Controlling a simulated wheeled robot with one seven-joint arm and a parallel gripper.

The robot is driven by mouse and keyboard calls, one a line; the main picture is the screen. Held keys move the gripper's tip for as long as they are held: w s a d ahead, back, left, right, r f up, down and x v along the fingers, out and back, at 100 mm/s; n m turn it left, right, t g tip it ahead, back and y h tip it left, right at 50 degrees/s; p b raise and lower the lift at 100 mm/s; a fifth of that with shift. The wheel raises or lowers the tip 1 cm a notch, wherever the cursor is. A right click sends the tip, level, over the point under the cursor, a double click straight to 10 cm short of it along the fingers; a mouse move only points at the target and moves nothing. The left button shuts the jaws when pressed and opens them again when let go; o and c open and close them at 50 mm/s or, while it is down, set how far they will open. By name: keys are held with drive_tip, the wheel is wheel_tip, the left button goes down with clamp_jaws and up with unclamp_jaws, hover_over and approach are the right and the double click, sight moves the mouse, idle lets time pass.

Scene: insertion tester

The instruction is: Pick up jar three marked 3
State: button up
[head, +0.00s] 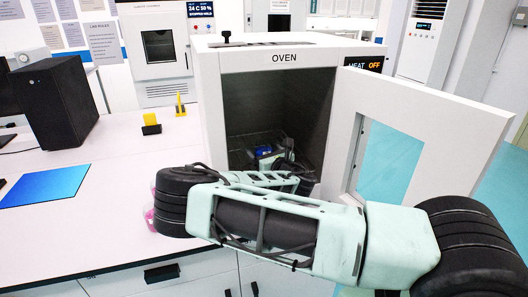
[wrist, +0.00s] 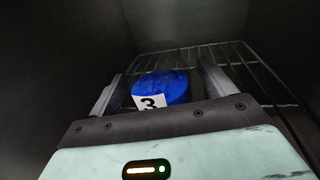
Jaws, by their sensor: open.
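A jar with a blue lid (wrist: 164,86) and a white label marked 3 (wrist: 149,102) is inside the oven, over the wire rack. In the wrist view it lies between the two fingers of my gripper (wrist: 167,88), which are apart on either side of it. I cannot tell whether either finger touches it. In the head view a bit of blue (head: 263,152) shows deep in the oven beside my gripper; my arm hides much of the rest.
The oven (head: 285,58) stands with its door (head: 440,118) swung open to the right. The wire rack (wrist: 250,70) lies inside. A blue mat (head: 45,186), a black box (head: 57,105) and a yellow item (head: 150,122) are on the white bench left of it.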

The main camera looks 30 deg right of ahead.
drive_tip(key=shift+w, duration=0.6)
drive_tip(key=c, duration=1.2)
drive_tip(key=shift+o, duration=0.2)
drive_tip(key=shift+r, duration=0.1)
